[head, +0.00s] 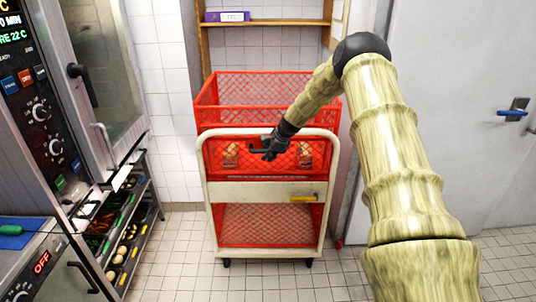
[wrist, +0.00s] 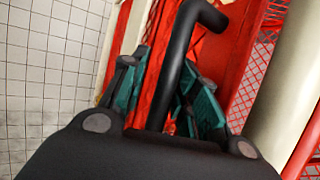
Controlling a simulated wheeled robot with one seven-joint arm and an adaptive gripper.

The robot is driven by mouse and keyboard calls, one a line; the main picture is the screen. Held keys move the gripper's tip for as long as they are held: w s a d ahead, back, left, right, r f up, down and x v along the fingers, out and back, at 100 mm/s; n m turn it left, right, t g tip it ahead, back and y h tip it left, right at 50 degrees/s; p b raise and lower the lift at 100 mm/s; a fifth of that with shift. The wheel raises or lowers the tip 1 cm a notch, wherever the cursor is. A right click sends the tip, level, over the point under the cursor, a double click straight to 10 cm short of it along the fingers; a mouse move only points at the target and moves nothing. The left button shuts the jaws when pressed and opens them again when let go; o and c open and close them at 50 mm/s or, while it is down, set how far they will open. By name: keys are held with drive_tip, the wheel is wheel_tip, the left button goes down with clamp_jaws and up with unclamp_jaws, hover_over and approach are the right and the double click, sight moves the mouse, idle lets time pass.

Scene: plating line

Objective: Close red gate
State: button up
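A red mesh cart in a cream frame (head: 207,196) stands ahead. Its upper red front panel (head: 223,168), which appears to be the gate, spans the frame above a cream crossbar. My gripper (head: 268,151) is in front of this panel, near its upper middle. In the wrist view, the teal finger pads of my gripper (wrist: 167,90) are apart, with red surface visible beyond and between them. A black bent bar (wrist: 172,75) runs between the fingers and hides part of the gap. I cannot tell whether the fingers touch the panel, or whether any latch is engaged.
Packaged items (head: 231,155) show behind the panel mesh. A yellow piece (head: 303,199) sits on the crossbar's right. An oven (head: 105,70) and a rack of food (head: 120,235) stand left. A grey door (head: 450,100) is right. Tiled floor (head: 345,280) is clear in front.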

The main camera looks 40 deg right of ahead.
drive_tip(key=shift+r, duration=0.1)
idle(0.3)
drive_tip(key=v, duration=1.1)
drive_tip(key=shift+s+r, duration=0.2)
drive_tip(key=shift+r, duration=0.1)
drive_tip(key=shift+d, duration=0.15)
drive_tip(key=s+a+f+n+g+h, duration=0.1)
drive_tip(key=s+a+f+n, duration=0.3)
drive_tip(key=s+a+f, duration=0.4)
drive_tip(key=s+a+f+n+g, duration=0.2)
drive_tip(key=s+a+f+n, duration=0.15)
drive_tip(key=a+f, duration=0.5)
drive_tip(key=s+a+f+n+g+h, duration=0.1)
drive_tip(key=s+a+f+n, duration=0.2)
drive_tip(key=s+a+f, duration=0.6)
drive_tip(key=s+a+f+n+g, duration=0.1)
drive_tip(key=s+a+f+n, duration=0.2)
drive_tip(key=s, duration=0.8)
drive_tip(key=s+a+f+n, duration=0.4)
drive_tip(key=s+a+n, duration=0.2)
drive_tip(key=s, duration=0.5)
drive_tip(key=s+a+f+n+g+y, duration=0.1)
drive_tip(key=s+a+f+n, duration=0.2)
drive_tip(key=s+a, duration=0.4)
drive_tip(key=s+n, duration=0.1)
drive_tip(key=s, duration=0.3)
drive_tip(key=shift+s+f+g+b, duration=0.15)
drive_tip(key=shift+f+g+b, duration=0.15)
drive_tip(key=shift+f+b, duration=0.05)
